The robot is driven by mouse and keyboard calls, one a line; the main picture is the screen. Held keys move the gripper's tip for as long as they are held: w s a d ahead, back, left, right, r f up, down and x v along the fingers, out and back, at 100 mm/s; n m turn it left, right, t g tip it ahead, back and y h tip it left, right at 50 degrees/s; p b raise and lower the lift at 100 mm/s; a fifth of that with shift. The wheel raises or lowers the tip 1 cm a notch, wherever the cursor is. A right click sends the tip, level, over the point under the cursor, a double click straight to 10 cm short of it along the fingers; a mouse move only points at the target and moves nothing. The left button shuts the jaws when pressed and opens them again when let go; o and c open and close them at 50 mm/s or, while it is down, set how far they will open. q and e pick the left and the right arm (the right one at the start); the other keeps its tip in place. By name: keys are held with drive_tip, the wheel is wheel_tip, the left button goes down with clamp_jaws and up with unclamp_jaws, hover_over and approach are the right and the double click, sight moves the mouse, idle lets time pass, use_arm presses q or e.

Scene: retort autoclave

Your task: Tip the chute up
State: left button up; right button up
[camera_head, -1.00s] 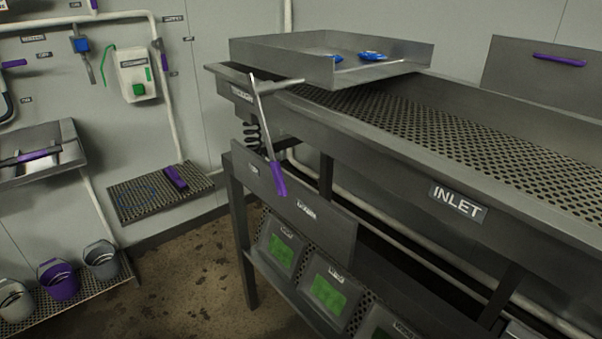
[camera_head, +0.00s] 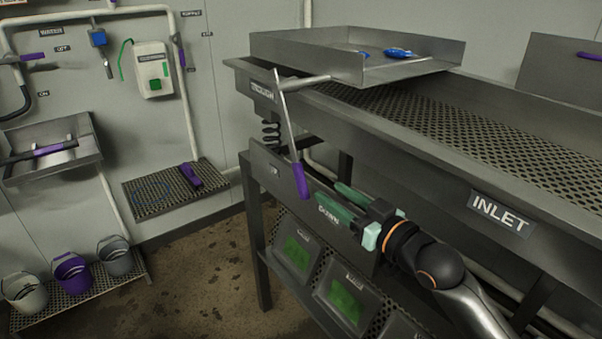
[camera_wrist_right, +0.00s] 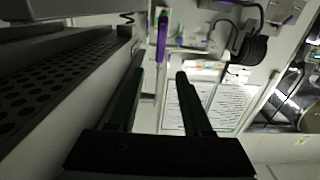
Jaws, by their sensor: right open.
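The chute (camera_head: 300,62) is a shallow grey metal tray at the top left of the inlet trough, with blue items in it. A lever (camera_head: 285,110) hangs from a bar beside it and ends in a purple handle (camera_head: 300,180), near the panel marked UP and DOWN. My right gripper (camera_head: 330,198) is open and empty, just right of the purple handle and apart from it, in front of the panel. In the right wrist view the purple handle (camera_wrist_right: 162,38) shows beyond and between the open fingers (camera_wrist_right: 160,68). My left gripper is not in view.
The perforated inlet trough (camera_head: 430,115) runs to the right above my right arm. Grey bins with green contents (camera_head: 345,300) sit below the panel. Buckets (camera_head: 72,272) and a wall shelf (camera_head: 150,197) stand at the left. The floor between is clear.

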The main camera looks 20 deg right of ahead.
sight(302, 173)
drive_tip(key=b+x, duration=0.2)
drive_tip(key=x, duration=0.7)
drive_tip(key=shift+w+f+b, duration=0.15)
drive_tip(key=shift+f+b, duration=0.05)
drive_tip(key=shift+b, duration=0.1)
drive_tip(key=shift+x, duration=0.85)
drive_tip(key=shift+r, duration=0.1)
drive_tip(key=shift+c, duration=0.3)
clamp_jaws()
